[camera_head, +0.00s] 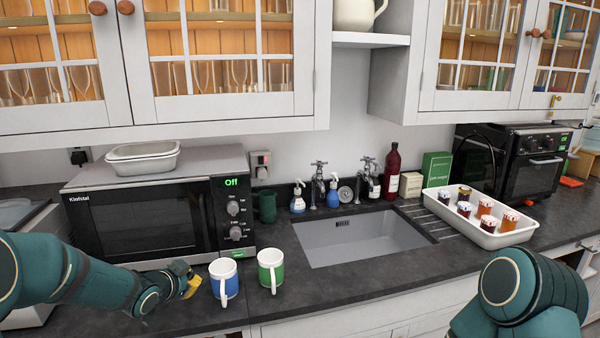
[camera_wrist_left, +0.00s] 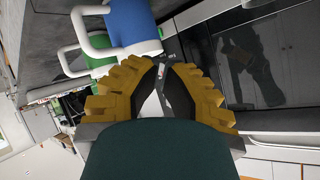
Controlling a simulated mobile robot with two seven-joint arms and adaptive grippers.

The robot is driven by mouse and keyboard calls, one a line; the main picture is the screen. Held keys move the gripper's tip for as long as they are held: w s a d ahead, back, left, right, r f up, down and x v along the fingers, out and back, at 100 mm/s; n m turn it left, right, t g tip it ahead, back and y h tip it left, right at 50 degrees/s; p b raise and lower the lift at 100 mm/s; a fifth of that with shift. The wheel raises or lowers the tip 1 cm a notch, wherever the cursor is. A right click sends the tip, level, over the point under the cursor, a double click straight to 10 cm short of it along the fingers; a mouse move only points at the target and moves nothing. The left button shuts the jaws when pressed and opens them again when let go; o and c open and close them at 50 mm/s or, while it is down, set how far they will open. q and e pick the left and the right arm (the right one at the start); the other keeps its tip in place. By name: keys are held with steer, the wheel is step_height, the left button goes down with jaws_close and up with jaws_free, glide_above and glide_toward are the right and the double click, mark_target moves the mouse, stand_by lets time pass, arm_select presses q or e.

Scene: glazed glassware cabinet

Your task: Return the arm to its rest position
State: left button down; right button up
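My left arm reaches in from the lower left over the counter. Its gripper (camera_head: 190,283), with yellow ridged fingers, is just left of a blue and white mug (camera_head: 225,288), in front of the microwave. In the left wrist view the fingers (camera_wrist_left: 161,66) curve together with their tips nearly meeting and nothing held between them. The blue mug (camera_wrist_left: 131,20) and a green and white mug (camera_wrist_left: 140,47) show beyond them. My right arm shows only as a rounded teal link at the lower right; its gripper is out of view.
The green mug (camera_head: 271,271) stands right of the blue one. The microwave (camera_head: 150,215) is behind my gripper, carrying white dishes (camera_head: 145,160). The sink (camera_head: 360,238) is at centre. A white tray (camera_head: 470,234) of several jars stands right. Glazed cabinets (camera_head: 220,105) hang above.

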arm_select(q)
steer(key=s+d+f+n, duration=0.1)
steer(key=s+d+f, duration=0.1)
steer(key=f, duration=0.1)
steer(key=s+d+f+g, duration=0.1)
steer(key=d+f, duration=0.1)
steer(key=f, duration=0.1)
steer(key=s+d+f+n+g, duration=0.1)
steer(key=s+f, duration=0.1)
steer(key=f, duration=0.2)
steer(key=shift+s+d+n+h, duration=0.3)
steer(key=shift+d, duration=0.1)
steer(key=s+d+f+n+g, duration=0.2)
steer(key=s+d+f, duration=0.2)
steer(key=s, duration=0.4)
steer(key=s+d+f+n+g, duration=0.2)
steer(key=s+d+f+g, duration=0.1)
steer(key=s+f, duration=0.3)
steer(key=s+d+f+n+g+h, duration=0.1)
steer(key=s+d+f, duration=0.4)
steer(key=s, duration=0.6)
steer(key=shift+f+n+g, duration=0.4)
steer(key=shift+n+g, duration=0.5)
steer(key=shift+n, duration=0.2)
